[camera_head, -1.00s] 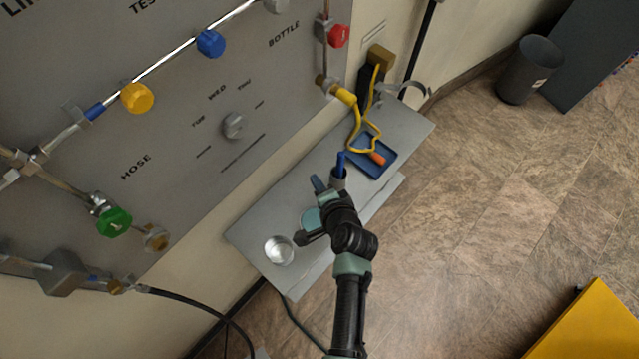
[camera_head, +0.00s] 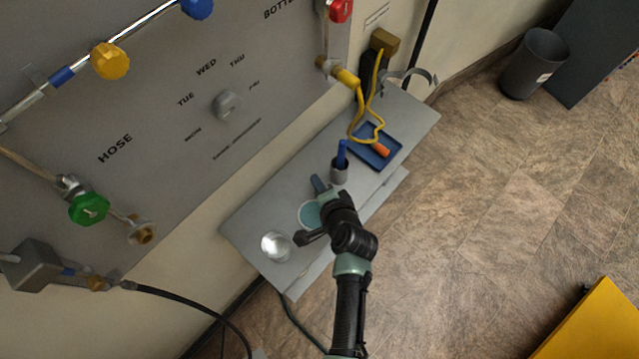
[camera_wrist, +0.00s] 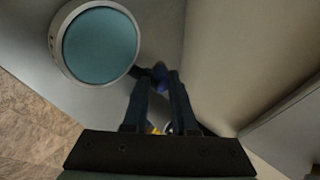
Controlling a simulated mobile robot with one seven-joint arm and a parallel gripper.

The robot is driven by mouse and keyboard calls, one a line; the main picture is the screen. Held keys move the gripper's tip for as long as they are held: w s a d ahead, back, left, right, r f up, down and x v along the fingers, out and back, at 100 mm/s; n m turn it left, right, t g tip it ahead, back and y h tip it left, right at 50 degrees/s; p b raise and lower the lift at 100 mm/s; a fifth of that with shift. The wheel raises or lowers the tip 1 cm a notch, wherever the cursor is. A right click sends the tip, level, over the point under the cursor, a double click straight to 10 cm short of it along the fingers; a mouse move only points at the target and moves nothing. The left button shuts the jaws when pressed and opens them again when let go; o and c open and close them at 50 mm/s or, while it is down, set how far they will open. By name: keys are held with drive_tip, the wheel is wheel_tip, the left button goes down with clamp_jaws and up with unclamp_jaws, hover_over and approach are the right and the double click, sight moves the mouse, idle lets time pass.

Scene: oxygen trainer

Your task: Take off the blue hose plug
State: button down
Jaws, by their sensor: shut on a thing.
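My gripper (camera_head: 317,182) hangs over the grey shelf, beside the round teal dish. In the wrist view its two dark fingers (camera_wrist: 160,78) come together on a small dark blue piece (camera_wrist: 160,71), which looks like the blue hose plug. Its shape is mostly hidden by the fingers and shadow. The teal dish (camera_head: 309,214) has a pale rim and also shows left of the fingers in the wrist view (camera_wrist: 100,45). On the wall panel near the word HOSE, a brass fitting (camera_head: 141,233) shows its bare end, with a green knob (camera_head: 89,208) beside it.
The shelf (camera_head: 262,208) carries a shiny metal cup (camera_head: 275,246), a grey cup (camera_head: 339,172) with a blue item standing in it, and a blue tray (camera_head: 362,151) with an orange-ended tool. A black hose (camera_head: 185,300) hangs lower left.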

drive_tip(key=shift+f+b, duration=0.35)
drive_tip(key=shift+f, duration=0.05)
drive_tip(key=c, duration=0.6)
unclamp_jaws()
drive_tip(key=shift+c, duration=0.2)
drive_tip(key=shift+f, duration=0.1)
drive_tip(key=shift+s, duration=0.1)
